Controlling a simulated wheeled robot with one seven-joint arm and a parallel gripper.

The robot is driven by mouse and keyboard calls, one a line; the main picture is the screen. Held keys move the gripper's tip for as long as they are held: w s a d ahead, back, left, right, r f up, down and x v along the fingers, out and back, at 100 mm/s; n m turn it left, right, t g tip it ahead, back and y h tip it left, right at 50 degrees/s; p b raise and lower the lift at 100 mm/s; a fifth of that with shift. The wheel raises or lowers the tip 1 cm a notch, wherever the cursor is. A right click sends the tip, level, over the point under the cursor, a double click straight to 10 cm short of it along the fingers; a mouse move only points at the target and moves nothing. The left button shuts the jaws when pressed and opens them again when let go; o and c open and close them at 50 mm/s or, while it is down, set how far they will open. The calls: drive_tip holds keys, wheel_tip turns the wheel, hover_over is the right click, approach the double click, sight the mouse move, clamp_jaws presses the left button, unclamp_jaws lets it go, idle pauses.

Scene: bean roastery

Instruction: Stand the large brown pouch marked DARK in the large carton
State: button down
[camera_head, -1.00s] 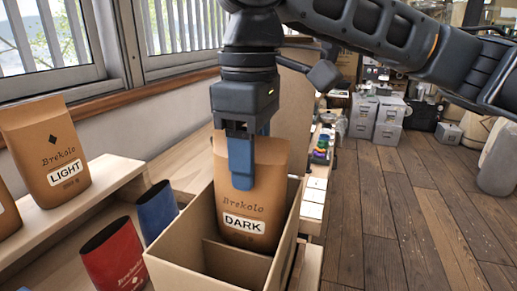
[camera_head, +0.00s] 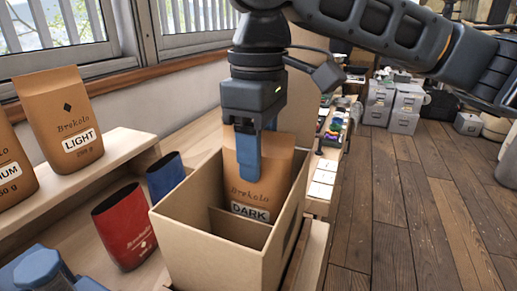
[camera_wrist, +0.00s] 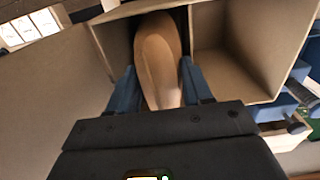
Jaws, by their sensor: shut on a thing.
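The large brown pouch marked DARK (camera_head: 262,186) is upright inside the large carton (camera_head: 210,255), in the compartment behind the inner divider (camera_head: 240,227). Its lower part is hidden by the divider, so I cannot tell whether it touches the bottom. My gripper (camera_head: 249,172) points down from above and is shut on the pouch's top. In the wrist view the pouch (camera_wrist: 158,60) sits between my two blue fingers (camera_wrist: 159,88), inside the carton's walls (camera_wrist: 245,45). The compartment beside it looks empty.
A brown LIGHT pouch (camera_head: 62,120) and a partly seen MEDIUM pouch (camera_head: 12,165) stand on the wooden shelf at left. A red pouch (camera_head: 124,228) and a blue pouch (camera_head: 165,176) stand left of the carton. Grey bins (camera_head: 405,108) stand far behind on the floor.

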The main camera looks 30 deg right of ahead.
drive_tip(key=shift+c, duration=2)
unclamp_jaws()
drive_tip(key=shift+o, duration=0.4)
drive_tip(key=shift+o, duration=1.2)
wheel_tip(320, 180, up, 7)
drive_tip(key=p, duration=0.7)
drive_tip(key=shift+r, duration=0.1)
